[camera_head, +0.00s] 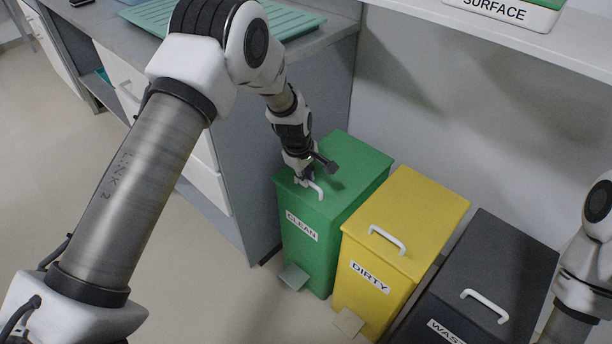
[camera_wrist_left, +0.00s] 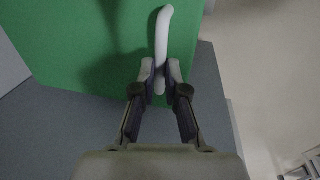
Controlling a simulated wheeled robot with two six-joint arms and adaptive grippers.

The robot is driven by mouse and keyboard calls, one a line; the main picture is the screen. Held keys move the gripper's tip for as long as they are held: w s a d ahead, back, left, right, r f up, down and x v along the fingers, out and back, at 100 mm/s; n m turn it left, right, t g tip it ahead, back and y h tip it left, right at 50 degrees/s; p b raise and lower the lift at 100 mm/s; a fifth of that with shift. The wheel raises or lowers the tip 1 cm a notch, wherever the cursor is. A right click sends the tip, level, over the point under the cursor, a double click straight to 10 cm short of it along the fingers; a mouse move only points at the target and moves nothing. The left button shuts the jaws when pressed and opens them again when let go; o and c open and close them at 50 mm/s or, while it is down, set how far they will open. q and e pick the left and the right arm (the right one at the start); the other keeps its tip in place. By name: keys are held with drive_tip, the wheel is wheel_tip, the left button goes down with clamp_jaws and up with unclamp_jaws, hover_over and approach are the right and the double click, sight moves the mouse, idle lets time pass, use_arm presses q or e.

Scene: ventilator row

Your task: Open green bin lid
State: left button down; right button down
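The green bin (camera_head: 323,221), labelled CLEAN, stands at the left of a row of bins, its lid (camera_head: 352,157) down. A white bar handle (camera_head: 317,192) is near the lid's front edge. My left gripper (camera_head: 306,178) is at this handle from above. In the left wrist view its two fingers (camera_wrist_left: 160,80) lie on both sides of the handle (camera_wrist_left: 162,40), close against it near one end, and look shut on it. The green lid (camera_wrist_left: 75,40) fills much of that view. Of my right arm only links show at the right edge of the head view; its gripper is not in view.
A yellow DIRTY bin (camera_head: 405,222) and a dark waste bin (camera_head: 490,265) stand close on the right. A grey cabinet (camera_head: 235,150) with a counter is close on the left. A white shelf (camera_head: 500,32) overhangs behind the bins. The floor in front is clear.

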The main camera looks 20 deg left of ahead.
use_arm(q)
drive_tip(key=shift+r, duration=0.1)
drive_tip(key=shift+w+r+p, duration=0.15)
drive_tip(key=shift+r+p, duration=0.4)
drive_tip(key=shift+p, duration=0.05)
drive_tip(key=w+d+r+p, duration=0.1)
drive_tip(key=w+r+p, duration=0.2)
drive_tip(key=r+p, duration=0.2)
drive_tip(key=w+d+r+p, duration=0.2)
drive_tip(key=w+r+p, duration=0.2)
drive_tip(key=r, duration=0.5)
drive_tip(key=shift+w+p, duration=0.2)
drive_tip(key=shift+p, duration=0.2)
drive_tip(key=c, duration=1.2)
unclamp_jaws()
drive_tip(key=shift+w+d+f, duration=0.1)
drive_tip(key=shift+d, duration=0.05)
wheel_tip(320, 180, up, 12)
drive_tip(key=s, duration=0.1)
drive_tip(key=shift+s+a+f, duration=0.15)
drive_tip(key=shift+s+a, duration=0.2)
drive_tip(key=shift+a, duration=0.05)
